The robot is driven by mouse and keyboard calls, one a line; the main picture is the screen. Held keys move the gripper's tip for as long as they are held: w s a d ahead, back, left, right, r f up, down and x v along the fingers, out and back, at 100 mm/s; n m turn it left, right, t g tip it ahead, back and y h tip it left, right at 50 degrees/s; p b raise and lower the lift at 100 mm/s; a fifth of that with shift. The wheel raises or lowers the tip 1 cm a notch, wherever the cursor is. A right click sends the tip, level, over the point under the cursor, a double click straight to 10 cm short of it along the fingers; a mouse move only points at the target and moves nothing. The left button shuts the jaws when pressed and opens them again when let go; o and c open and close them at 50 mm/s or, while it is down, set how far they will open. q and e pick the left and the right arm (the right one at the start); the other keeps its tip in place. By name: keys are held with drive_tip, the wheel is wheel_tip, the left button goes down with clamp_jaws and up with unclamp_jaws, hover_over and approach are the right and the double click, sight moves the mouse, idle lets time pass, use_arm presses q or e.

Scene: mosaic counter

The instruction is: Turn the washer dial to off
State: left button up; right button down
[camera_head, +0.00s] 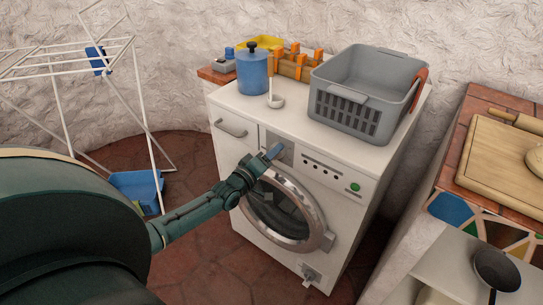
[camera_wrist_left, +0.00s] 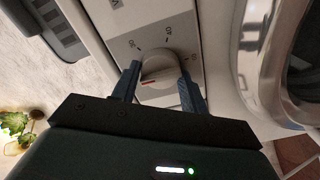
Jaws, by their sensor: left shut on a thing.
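The white washer (camera_head: 232,115) stands against the wall with its round glass door (camera_head: 285,210) closed. My left gripper (camera_head: 274,152) is at the upper front panel and hides the dial in the head view. In the left wrist view the white round dial (camera_wrist_left: 160,66) sits between the two blue fingers, which are shut on its sides. A short red mark shows on the dial's lower left part. Several small dark symbols are printed on the panel around it. Which symbol means off is too small to tell. My right gripper is not in view.
A drying rack (camera_head: 140,100) stands at the left. A counter with a wooden board (camera_head: 495,150) is at the right.

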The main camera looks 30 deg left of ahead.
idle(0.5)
use_arm(q)
drive_tip(key=o, duration=1)
drive_tip(key=s, duration=0.4)
drive_tip(key=s+p, duration=0.1)
drive_tip(key=s, duration=0.3)
drive_tip(key=s+a, duration=0.1)
drive_tip(key=s, duration=0.4)
drive_tip(key=shift+s, duration=0.15)
